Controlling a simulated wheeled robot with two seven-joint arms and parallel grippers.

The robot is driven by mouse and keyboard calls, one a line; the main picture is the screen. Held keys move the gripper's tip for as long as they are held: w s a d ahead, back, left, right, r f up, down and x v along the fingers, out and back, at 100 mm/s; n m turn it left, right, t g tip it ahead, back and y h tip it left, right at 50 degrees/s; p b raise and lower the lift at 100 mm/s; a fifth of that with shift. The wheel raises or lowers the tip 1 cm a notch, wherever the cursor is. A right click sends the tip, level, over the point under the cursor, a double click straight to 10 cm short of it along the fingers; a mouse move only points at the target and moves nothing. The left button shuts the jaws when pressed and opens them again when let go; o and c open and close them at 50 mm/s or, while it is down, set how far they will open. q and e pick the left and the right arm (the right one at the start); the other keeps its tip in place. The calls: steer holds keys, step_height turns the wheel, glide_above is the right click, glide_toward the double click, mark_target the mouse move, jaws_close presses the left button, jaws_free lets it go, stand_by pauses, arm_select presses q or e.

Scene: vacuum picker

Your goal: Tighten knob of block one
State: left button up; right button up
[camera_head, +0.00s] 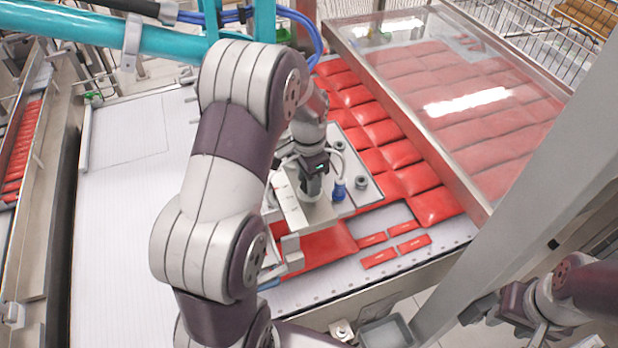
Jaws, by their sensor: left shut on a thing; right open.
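My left arm reaches over the middle of the view, and its gripper (312,188) points down at a grey metal plate assembly, the block (345,207). The gripper is shut on what appears to be the block's knob; the fingers and wrist hide most of it. A blue fitting (338,190) stands on the block just right of the fingers, and a dark round fitting (362,182) lies further right. I cannot read any number on the block. My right gripper (472,314) is open and empty at the lower right, away from the block.
Red packets (385,133) fill the conveyor beneath and behind the block. Several small red packets (380,258) lie at its front edge. A clear framed cover (470,100) and a slanted metal post (520,190) stand right. A white belt (130,220) at left is clear.

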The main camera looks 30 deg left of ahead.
arm_select(q)
steer(key=shift+w+r+m, duration=0.15)
steer(key=shift+m, duration=0.45)
steer(key=o, duration=1)
steer(key=shift+o, duration=0.3)
